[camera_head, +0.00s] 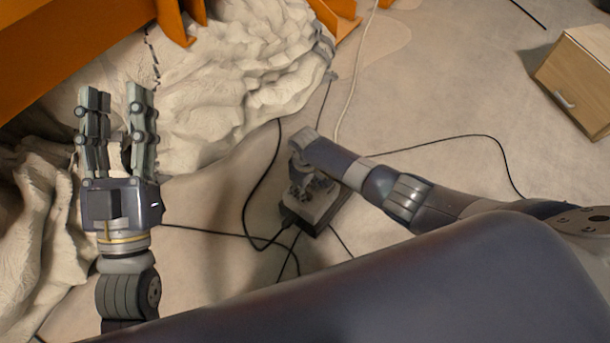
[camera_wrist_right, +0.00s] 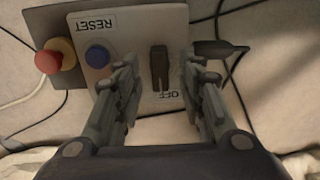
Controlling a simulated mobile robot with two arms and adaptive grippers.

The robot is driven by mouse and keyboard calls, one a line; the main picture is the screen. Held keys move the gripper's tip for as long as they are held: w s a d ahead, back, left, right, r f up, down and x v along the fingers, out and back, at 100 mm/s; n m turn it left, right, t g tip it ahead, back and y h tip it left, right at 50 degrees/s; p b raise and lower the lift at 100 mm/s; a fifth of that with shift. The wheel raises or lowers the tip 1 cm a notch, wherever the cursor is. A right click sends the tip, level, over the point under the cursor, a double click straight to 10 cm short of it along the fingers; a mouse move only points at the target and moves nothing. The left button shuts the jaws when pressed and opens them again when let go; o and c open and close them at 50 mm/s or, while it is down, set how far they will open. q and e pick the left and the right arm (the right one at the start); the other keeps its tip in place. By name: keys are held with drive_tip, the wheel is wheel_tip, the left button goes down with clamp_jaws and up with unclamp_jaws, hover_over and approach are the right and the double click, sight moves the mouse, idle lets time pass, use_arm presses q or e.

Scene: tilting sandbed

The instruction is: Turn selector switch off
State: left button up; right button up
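The black selector switch (camera_wrist_right: 159,68) stands on the pale face of a control box (camera_wrist_right: 130,22) in the right wrist view. Its long handle runs up and down in that picture, with the OFF label (camera_wrist_right: 165,95) at its lower end. My right gripper (camera_wrist_right: 160,62) is open, with one finger on each side of the switch and a gap to it on both sides. In the head view the box (camera_head: 318,212) lies on the floor, largely covered by my right gripper (camera_head: 305,182). My left gripper (camera_head: 114,92) is open and empty, away from the box.
A blue button (camera_wrist_right: 97,56) under a RESET label and a red mushroom button (camera_wrist_right: 47,62) sit left of the switch. Black cables (camera_head: 250,195) run across the floor. Pale rock (camera_head: 225,90) lies behind; a wooden cabinet (camera_head: 580,75) stands far right.

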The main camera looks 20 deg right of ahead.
wheel_tip(320, 180, up, 10)
idle(0.5)
drive_tip(key=shift+a, duration=0.1)
